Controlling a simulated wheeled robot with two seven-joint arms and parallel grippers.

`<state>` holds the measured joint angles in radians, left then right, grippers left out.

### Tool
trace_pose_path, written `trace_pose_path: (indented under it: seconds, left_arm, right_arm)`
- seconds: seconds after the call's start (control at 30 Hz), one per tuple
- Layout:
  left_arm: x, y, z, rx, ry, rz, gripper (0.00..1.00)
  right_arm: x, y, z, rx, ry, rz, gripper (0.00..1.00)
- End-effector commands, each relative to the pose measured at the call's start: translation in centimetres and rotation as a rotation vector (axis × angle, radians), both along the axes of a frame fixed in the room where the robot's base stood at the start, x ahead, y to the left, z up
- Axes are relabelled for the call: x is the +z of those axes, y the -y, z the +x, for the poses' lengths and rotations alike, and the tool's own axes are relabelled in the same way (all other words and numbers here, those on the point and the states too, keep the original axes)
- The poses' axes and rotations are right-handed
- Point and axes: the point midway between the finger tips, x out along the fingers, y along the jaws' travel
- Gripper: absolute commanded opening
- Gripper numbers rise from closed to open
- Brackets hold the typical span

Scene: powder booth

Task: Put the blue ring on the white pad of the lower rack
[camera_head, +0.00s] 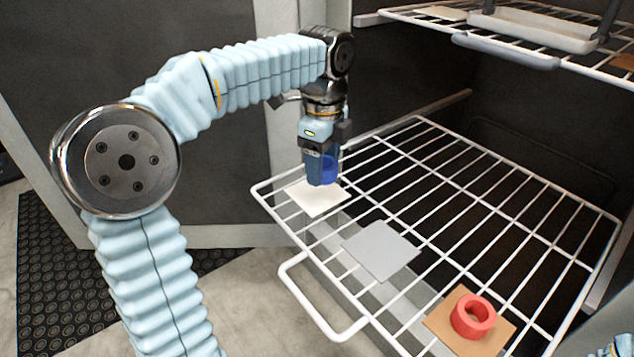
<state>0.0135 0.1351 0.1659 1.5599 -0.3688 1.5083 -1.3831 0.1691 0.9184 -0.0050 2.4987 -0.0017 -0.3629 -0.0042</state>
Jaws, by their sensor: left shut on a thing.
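My left gripper (321,172) points down over the left corner of the lower rack (424,204). It is shut on the blue ring (329,170), which is partly hidden by the fingers. The ring is over or just at the back edge of the white pad (317,199); I cannot tell whether it touches the pad. The white pad lies flat on the rack's wires and its visible part is bare. A small part of my right arm shows at the bottom right corner, but its gripper is out of view.
A bare grey pad (381,251) lies on the lower rack in front of the white one. A red ring (472,317) sits on a tan pad (447,332) nearer the front. An upper rack (573,62) with a white tray (531,33) hangs at the top right.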

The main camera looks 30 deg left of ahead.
Motion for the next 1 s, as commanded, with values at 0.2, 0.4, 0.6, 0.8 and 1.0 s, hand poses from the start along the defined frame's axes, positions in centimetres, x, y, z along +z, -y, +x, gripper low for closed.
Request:
trace_pose_path:
  seconds: [0.2, 0.4, 0.6, 0.8, 1.0]
  left_arm:
    - [-1.2, -0.9, 0.1, 0.001, 0.0, 0.0, 0.24]
    - [-4.2, -1.5, 0.1, -0.001, -0.002, 0.0, 0.24]
    - [-4.7, -1.4, 0.2, 0.0, 0.001, 0.0, 0.24]
    - [-5.1, -1.4, 0.2, 0.0, 0.0, 0.0, 0.24]
    - [-5.0, -1.4, 0.2, 0.0, 0.0, 0.0, 0.84]
  right_arm:
    - [-0.3, 0.0, 0.0, 0.0, 0.0, 0.0, 0.43]
    - [-1.2, 0.0, 0.0, 0.0, -0.001, 0.001, 0.43]
    - [-1.1, 0.0, 0.0, 0.001, -0.002, 0.001, 0.43]
    - [-1.3, -0.1, 0.0, 0.001, -0.001, 0.002, 0.43]
    - [-1.2, -0.1, 0.0, 0.001, -0.001, 0.002, 0.43]
